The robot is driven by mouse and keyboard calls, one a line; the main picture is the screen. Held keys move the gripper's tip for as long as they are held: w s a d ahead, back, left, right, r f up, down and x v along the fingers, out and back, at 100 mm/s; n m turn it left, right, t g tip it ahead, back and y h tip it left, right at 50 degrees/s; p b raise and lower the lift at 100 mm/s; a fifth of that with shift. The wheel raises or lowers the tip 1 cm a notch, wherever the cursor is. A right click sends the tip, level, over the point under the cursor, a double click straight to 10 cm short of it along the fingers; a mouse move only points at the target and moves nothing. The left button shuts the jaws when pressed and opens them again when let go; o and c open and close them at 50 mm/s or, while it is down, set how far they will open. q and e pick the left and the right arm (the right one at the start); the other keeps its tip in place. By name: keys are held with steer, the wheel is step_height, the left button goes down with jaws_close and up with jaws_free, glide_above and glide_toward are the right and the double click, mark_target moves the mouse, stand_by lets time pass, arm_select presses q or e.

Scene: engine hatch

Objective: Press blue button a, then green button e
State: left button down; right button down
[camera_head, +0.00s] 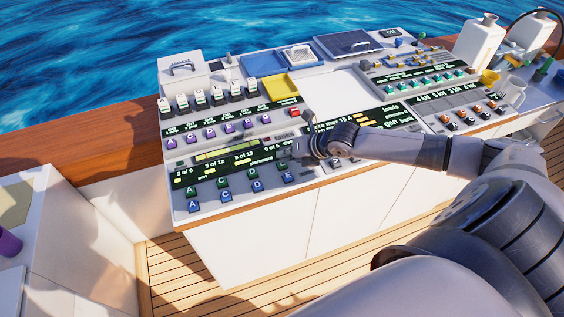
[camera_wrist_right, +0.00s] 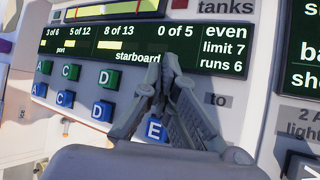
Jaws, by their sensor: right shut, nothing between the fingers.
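Blue button A (camera_head: 193,206) is at the left end of the lower button row on the slanted console; it also shows at the left in the wrist view (camera_wrist_right: 39,90). In the head view green button E (camera_head: 282,166) is at the right end of the row above, close to my right gripper (camera_head: 306,152). In the wrist view my right gripper (camera_wrist_right: 165,65) is shut and empty, its fingertips over the fourth column and hiding green E. I cannot tell whether they touch it. Blue button E (camera_wrist_right: 155,130) shows partly between the fingers. My left gripper is not in view.
Other lettered buttons, such as green C (camera_head: 223,182) and blue D (camera_head: 257,187), sit close by. The display (camera_head: 215,169) runs above them, with purple buttons (camera_head: 209,133) and switches higher up. White bottles (camera_head: 479,42) stand at the far right.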

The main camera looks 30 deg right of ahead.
steer(key=shift+f+b, duration=0.3)
steer(key=shift+f, duration=0.25)
steer(key=shift+r, duration=0.1)
stand_by(0.4)
steer(key=shift+r+p, duration=1.05)
steer(key=shift+r, duration=0.1)
steer(key=shift+r, duration=0.1)
steer(key=shift+r+p, duration=2.15)
steer(key=shift+r, duration=0.25)
steer(key=shift+r, duration=0.1)
step_height(320, 180, up, 6)
steer(key=p, duration=0.5)
steer(key=shift+r+p, duration=0.25)
steer(key=shift+p, duration=0.1)
